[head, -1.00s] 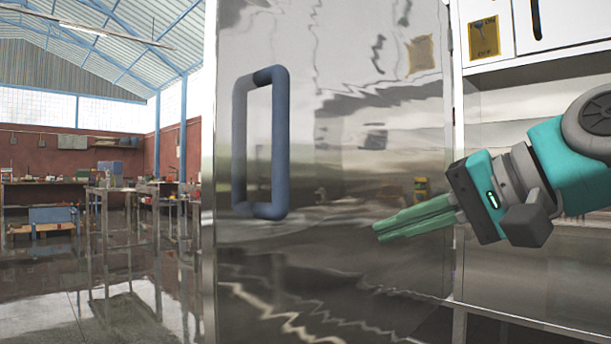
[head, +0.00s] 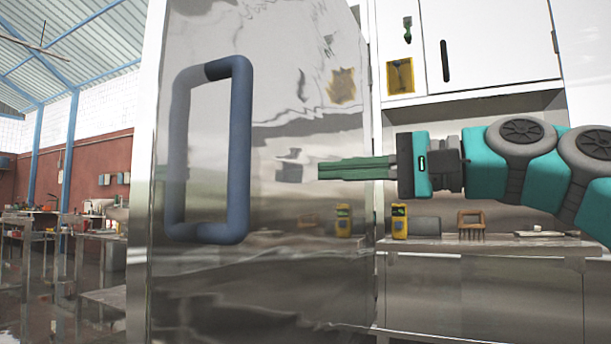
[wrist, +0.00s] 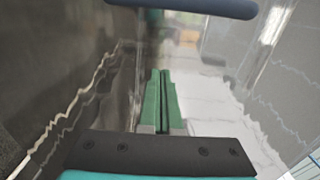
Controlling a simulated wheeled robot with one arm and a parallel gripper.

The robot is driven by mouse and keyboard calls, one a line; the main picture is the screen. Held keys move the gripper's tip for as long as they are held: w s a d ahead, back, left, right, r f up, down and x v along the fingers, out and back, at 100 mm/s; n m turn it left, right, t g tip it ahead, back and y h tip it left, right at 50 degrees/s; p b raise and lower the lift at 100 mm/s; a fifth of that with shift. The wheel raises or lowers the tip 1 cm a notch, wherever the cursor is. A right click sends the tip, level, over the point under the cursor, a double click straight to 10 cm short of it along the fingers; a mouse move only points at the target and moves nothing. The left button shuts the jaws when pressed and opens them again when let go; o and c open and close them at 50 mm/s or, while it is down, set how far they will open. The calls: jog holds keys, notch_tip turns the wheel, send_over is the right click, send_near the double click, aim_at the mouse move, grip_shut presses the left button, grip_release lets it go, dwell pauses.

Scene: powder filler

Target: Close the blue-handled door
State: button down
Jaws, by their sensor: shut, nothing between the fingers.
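The door (head: 300,240) is a shiny metal panel standing open at the left of the powder filler in the head view. Its blue handle (head: 238,150) is a tall loop near the door's left edge. The handle (wrist: 210,6) also crosses the top of the wrist view. My gripper (head: 322,169) points left in front of the door face, to the right of the handle and apart from it. Its green fingers are together and empty. They also show in the wrist view (wrist: 162,80). I cannot tell whether the fingertips touch the door.
Behind the door is a cabinet bay with a metal shelf (head: 490,246). A yellow device (head: 399,221) and a wooden brush (head: 471,224) stand on it. White upper cabinet doors (head: 490,45) are above. Workshop tables and open floor lie at the far left.

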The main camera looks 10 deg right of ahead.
aim_at(260, 174)
jog(key=b+x, duration=0.1)
jog(key=x, duration=1.1)
jog(key=shift+w+a, duration=0.1)
jog(key=shift+a, duration=0.1)
